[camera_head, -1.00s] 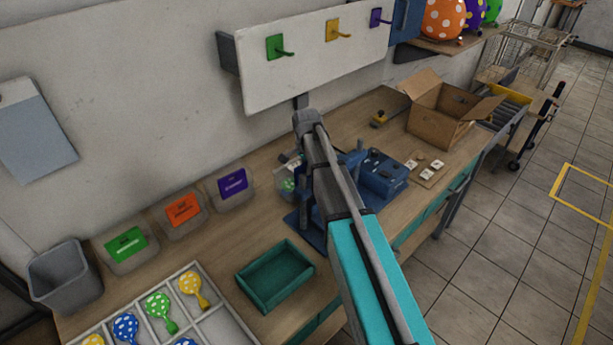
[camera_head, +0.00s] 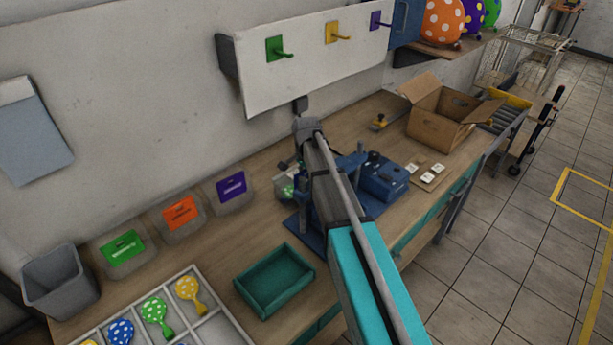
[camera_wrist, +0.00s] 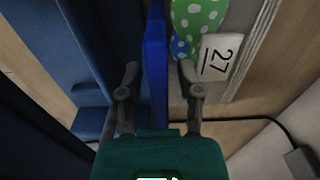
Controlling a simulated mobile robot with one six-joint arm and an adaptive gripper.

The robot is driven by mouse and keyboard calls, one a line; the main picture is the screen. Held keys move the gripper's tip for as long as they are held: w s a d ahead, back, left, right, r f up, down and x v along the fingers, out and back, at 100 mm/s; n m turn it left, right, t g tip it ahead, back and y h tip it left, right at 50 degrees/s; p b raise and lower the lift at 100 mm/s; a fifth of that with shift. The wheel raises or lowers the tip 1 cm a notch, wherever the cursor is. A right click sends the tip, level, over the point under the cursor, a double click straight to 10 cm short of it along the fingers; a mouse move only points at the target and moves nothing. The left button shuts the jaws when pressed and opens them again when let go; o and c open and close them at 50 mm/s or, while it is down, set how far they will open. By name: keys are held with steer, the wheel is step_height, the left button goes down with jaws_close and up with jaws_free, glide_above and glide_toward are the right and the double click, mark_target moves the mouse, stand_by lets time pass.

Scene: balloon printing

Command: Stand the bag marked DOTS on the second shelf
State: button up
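No DOTS marking is readable in any view. A pale clear container or bag (camera_head: 284,188) with green in it stands on the bench beside the blue press (camera_head: 306,228), partly behind my arm. My gripper's fingers are apart, one on each side of an upright blue plate (camera_wrist: 156,50), with visible gaps. In the head view my gripper is mostly hidden behind my arm. I cannot tell which shelf is the second.
A teal tray (camera_head: 275,279), a balloon tray (camera_head: 218,326), a grey bin (camera_head: 60,283) and label-fronted bins (camera_head: 180,215) line the bench. A blue box (camera_head: 383,178) and an open carton (camera_head: 440,122) stand farther right. A wire rack (camera_head: 528,50) stands at the back right.

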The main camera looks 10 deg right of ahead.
steer(key=shift+r, duration=0.1)
stand_by(0.3)
step_height(320, 180, up, 12)
steer(key=p, duration=1.2)
steer(key=shift+s, duration=0.15)
stand_by(0.6)
steer(key=s+d+n, duration=0.2)
steer(key=s+n, duration=0.3)
steer(key=s, duration=0.7)
steer(key=s+d+n, duration=0.2)
steer(key=s+n, duration=0.4)
steer(key=s, duration=0.6)
steer(key=shift+w, duration=0.1)
